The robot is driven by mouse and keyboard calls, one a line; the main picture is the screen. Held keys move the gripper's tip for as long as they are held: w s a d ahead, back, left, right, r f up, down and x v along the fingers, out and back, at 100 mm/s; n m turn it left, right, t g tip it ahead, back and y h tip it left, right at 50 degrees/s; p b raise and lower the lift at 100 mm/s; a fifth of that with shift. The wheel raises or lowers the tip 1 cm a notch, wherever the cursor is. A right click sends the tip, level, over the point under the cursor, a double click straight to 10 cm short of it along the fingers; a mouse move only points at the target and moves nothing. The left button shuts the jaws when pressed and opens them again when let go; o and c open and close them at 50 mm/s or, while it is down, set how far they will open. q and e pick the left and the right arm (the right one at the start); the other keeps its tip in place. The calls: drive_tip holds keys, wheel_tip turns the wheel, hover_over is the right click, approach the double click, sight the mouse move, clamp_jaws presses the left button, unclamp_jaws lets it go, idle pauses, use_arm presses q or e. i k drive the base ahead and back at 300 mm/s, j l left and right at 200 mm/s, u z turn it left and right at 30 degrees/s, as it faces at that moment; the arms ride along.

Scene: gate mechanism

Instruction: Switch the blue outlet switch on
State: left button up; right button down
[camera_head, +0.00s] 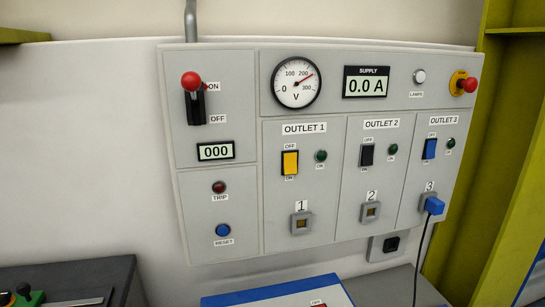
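The blue outlet switch (430,148) is a rocker under the OUTLET 3 label on the right of the grey control panel (220,270). It has an OFF label above it and an ON label below. Which way it is tilted is too small to tell. The small lamp (451,143) beside it is dark green and looks unlit. A blue plug (434,206) with a black cable sits in socket 3 below the switch. Neither of my grippers shows in this view.
A yellow switch (290,163) and a black switch (367,155) belong to outlets 1 and 2. A red-knobbed lever (193,84) points up near ON. The supply display (366,82) reads 0.0 A. An olive-green frame (500,160) stands at the right.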

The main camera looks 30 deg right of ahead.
sight(430, 145)
drive_tip(key=z, duration=1.95)
